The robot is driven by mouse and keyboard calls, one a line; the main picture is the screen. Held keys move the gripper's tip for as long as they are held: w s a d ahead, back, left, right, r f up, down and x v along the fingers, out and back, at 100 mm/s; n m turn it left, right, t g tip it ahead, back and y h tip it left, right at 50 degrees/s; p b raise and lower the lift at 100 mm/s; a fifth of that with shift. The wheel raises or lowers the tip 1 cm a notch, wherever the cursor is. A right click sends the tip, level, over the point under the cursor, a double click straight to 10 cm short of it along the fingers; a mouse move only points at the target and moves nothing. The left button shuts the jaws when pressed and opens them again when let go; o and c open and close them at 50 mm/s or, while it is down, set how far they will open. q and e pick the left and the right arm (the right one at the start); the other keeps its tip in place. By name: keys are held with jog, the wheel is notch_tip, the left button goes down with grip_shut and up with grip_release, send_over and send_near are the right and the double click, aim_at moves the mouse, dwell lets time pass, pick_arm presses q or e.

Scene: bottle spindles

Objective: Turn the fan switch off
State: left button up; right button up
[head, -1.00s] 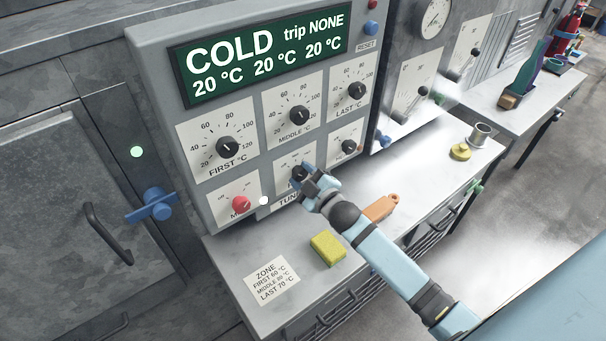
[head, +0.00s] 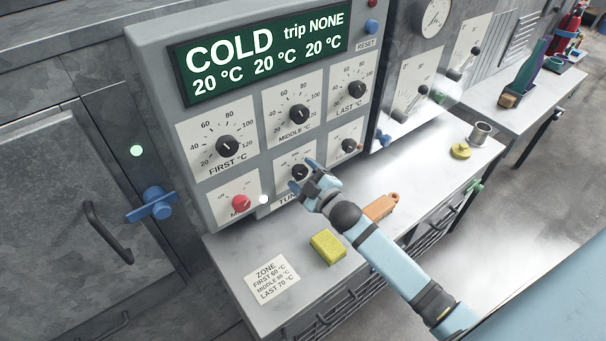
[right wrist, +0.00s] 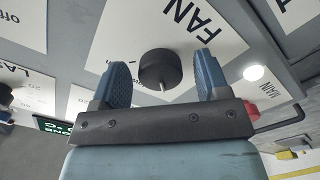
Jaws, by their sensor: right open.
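The fan switch is a black round knob (head: 299,172) on a white plate in the bottom row of the grey control panel, middle column. In the right wrist view the knob (right wrist: 160,68) sits on the plate marked FAN, with a pale pointer line at its lower edge. Its on and off marks cannot be read. My right gripper (head: 304,177) is open in front of it. In the right wrist view its two blue fingers (right wrist: 160,82) stand either side of the knob, with gaps. My left gripper is not in view.
A red knob (head: 241,204) marked MAIN is left of the fan switch; another black knob (head: 348,146) is right. The display (head: 262,55) reads COLD, trip NONE.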

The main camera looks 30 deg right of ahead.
jog(key=s+d+b, duration=0.1)
jog(key=s, duration=1.2)
jog(key=shift+s+d+b, duration=0.15)
jog(key=shift+d+b, duration=0.2)
jog(key=shift+d, duration=0.05)
